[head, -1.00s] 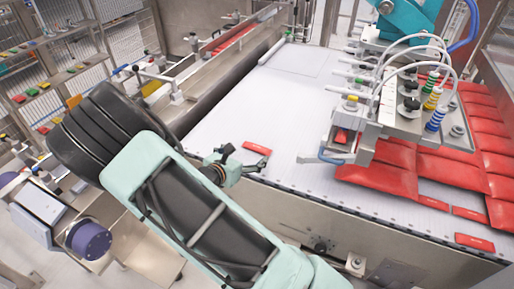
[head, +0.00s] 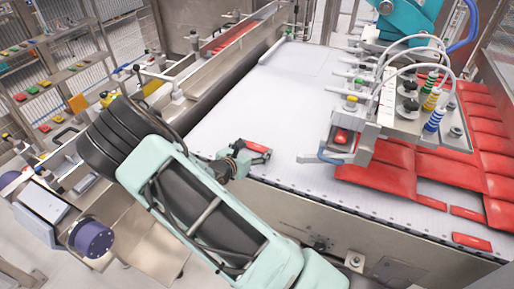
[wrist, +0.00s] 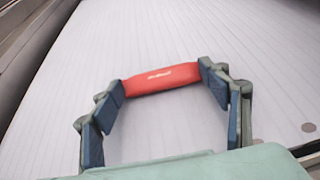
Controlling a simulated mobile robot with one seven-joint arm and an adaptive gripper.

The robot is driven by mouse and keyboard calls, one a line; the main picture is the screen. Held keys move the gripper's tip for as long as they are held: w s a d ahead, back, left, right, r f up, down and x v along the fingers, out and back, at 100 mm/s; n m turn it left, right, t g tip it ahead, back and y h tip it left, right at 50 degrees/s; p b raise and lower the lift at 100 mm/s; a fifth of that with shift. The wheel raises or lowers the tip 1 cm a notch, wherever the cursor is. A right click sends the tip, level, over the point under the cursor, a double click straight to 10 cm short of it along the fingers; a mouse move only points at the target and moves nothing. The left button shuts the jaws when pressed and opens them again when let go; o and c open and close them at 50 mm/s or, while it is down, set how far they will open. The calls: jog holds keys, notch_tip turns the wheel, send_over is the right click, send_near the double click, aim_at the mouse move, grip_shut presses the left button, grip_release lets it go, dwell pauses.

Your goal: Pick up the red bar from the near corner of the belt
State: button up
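A small red bar (head: 257,147) with white lettering lies on the white belt (head: 265,95) near its left near corner. My gripper (head: 246,155) is low over the belt edge right at this bar. In the wrist view the bar (wrist: 160,78) spans the gap between the two blue-padded fingertips (wrist: 161,80), with one tip at each end. The fingers are spread wide. I cannot tell whether the tips touch the bar.
Other small red bars (head: 472,242) lie at the belt's right near edge. Red pouches (head: 380,178) cover the belt's right side, under a vacuum picker head (head: 395,115) with hoses. A metal rail (head: 225,60) runs along the left. The belt's middle is clear.

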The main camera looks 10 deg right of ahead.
jog(key=c, duration=0.4)
jog(key=shift+o, duration=0.2)
